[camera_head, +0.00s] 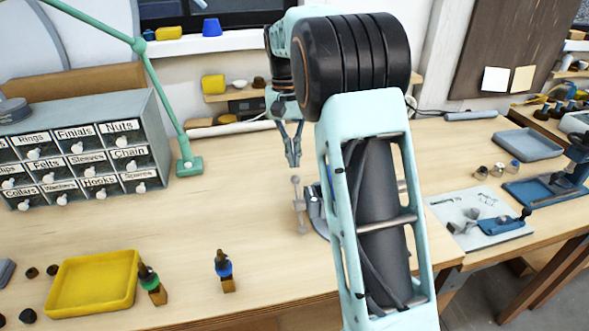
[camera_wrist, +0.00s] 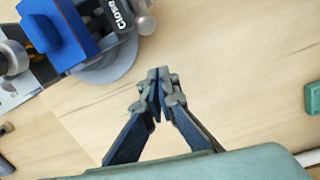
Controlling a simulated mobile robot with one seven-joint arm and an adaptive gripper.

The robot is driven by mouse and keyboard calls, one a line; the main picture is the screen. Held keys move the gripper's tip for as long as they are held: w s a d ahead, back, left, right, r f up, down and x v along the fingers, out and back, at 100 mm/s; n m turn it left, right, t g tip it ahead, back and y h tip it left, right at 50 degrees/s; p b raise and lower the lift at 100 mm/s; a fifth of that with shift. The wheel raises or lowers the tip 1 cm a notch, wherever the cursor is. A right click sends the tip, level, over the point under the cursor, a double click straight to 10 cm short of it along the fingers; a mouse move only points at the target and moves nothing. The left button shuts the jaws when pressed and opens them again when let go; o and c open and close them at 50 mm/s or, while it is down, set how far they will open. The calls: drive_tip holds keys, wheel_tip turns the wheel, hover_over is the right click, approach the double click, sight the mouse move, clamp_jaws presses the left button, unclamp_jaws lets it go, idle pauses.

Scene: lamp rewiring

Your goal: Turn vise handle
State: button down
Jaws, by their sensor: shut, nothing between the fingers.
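The vise (camera_head: 316,212) stands on the workbench in the head view, mostly hidden behind my arm. Its grey bar handle (camera_head: 299,207) has a ball at each end and shows clear of the arm on the vise's left side. In the wrist view the blue vise (camera_wrist: 72,32) is at the upper left, with a dark label reading "Close" (camera_wrist: 122,14) and a grey ball end (camera_wrist: 146,25) beside it. My gripper (camera_head: 293,164) is shut and empty, pointing down just above the handle's upper end in the head view. In the wrist view its fingertips (camera_wrist: 157,76) meet, apart from the vise.
A labelled drawer cabinet (camera_head: 84,150) and a green lamp base (camera_head: 189,167) stand to the left.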

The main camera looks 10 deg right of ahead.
drive_tip(key=shift+s+a+f, duration=0.15)
drive_tip(key=shift+s+a, duration=0.05)
drive_tip(key=shift+s, duration=0.75)
drive_tip(key=shift+s+a+f, duration=0.15)
drive_tip(key=shift+s, duration=0.8)
drive_tip(key=shift+s+t+b, duration=0.1)
drive_tip(key=shift+t+b, duration=0.2)
drive_tip(key=shift+b, duration=0.15)
drive_tip(key=shift+s+r+b, duration=0.1)
drive_tip(key=shift+s+b, duration=0.05)
drive_tip(key=shift+b, duration=0.4)
